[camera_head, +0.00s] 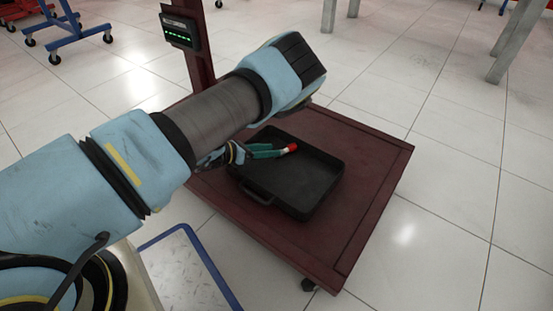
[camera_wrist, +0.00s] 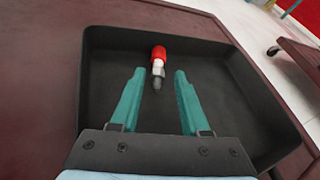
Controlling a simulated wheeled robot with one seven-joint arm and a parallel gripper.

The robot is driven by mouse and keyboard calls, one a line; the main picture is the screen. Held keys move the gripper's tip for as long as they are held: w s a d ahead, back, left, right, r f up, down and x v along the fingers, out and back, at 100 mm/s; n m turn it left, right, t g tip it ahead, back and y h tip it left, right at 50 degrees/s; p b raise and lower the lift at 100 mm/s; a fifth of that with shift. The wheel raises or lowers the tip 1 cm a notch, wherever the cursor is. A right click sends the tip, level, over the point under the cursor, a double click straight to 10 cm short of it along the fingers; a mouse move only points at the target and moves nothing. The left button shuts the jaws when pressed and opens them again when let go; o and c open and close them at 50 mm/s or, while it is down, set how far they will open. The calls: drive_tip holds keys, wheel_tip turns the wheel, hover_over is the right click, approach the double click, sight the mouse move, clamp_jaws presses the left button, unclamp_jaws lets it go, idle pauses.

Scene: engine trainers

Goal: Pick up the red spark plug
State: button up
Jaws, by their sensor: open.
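The spark plug has a red end, a white middle and a dark grey tip. In the wrist view the red spark plug (camera_wrist: 158,58) lies in a black tray (camera_wrist: 240,112), with its grey tip pointing toward my gripper. My gripper (camera_wrist: 158,73) is open, with its two green fingers on either side of the tip and the red end beyond them. In the head view the red end of the spark plug (camera_head: 291,148) shows just past the green fingers of my gripper (camera_head: 275,151). Whether the fingers touch the plug cannot be told.
The black tray stands on a dark red wheeled cart (camera_head: 375,165) with a raised rim. A post with a lit display (camera_head: 181,32) rises at the cart's back left. A blue-framed cart (camera_head: 190,265) is close at the front. White tiled floor is clear to the right.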

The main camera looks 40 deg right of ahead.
sight(284, 150)
drive_tip(key=b+x, duration=0.3)
drive_tip(key=x, duration=0.2)
drive_tip(key=shift+w+d+f, duration=0.1)
drive_tip(key=shift+d+f, duration=0.05)
drive_tip(key=shift+f, duration=0.05)
drive_tip(key=shift+d+b, duration=0.35)
drive_tip(key=shift+d, duration=0.1)
drive_tip(key=shift+f, duration=0.1)
clamp_jaws()
